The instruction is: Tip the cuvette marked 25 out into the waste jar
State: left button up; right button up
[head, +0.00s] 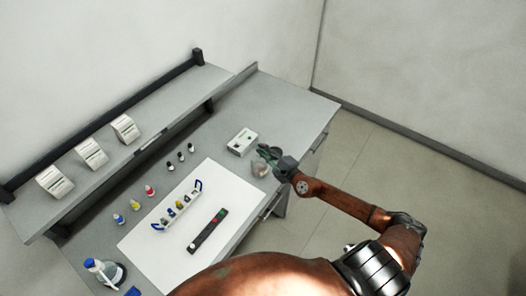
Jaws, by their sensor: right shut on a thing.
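My right gripper (270,154) is at the right end of the bench, just above a small greyish jar (259,170), which looks like the waste jar. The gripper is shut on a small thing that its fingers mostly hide. I cannot read a mark on it or tell its tilt. A white rack with blue handles (163,225) stands on the white mat and holds several small items. Their marks are too small to read. My left gripper is not in view.
A white box-shaped instrument (242,142) stands behind the jar. A dark strip (207,232) lies on the white mat (225,185). Small bottles with coloured caps (134,205) and dark vials (181,157) line the back. A blue-topped flask (103,273) stands front left. Three white boxes (91,152) sit on the shelf.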

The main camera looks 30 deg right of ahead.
jog(key=n+t+b, duration=0.1)
jog(key=n+b, duration=0.1)
jog(key=n, duration=0.2)
jog(key=n+t+b, duration=0.1)
jog(key=n+b, duration=0.1)
jog(key=n, duration=0.2)
jog(key=shift+f+n+t, duration=0.2)
jog(key=shift+n+t, duration=0.2)
dwell(0.6)
jog(key=shift+r, duration=0.1)
jog(key=m+g+p, duration=0.1)
jog(key=m, duration=0.4)
jog(key=m+g+y+p, duration=0.1)
jog(key=m+g+p, duration=0.1)
jog(key=m, duration=0.3)
jog(key=m+g+p, duration=0.1)
jog(key=m, duration=0.4)
jog(key=shift+f+g+y, duration=0.25)
jog(key=shift+g+y, duration=0.15)
jog(key=shift+r+p, duration=0.15)
jog(key=shift+p, duration=0.2)
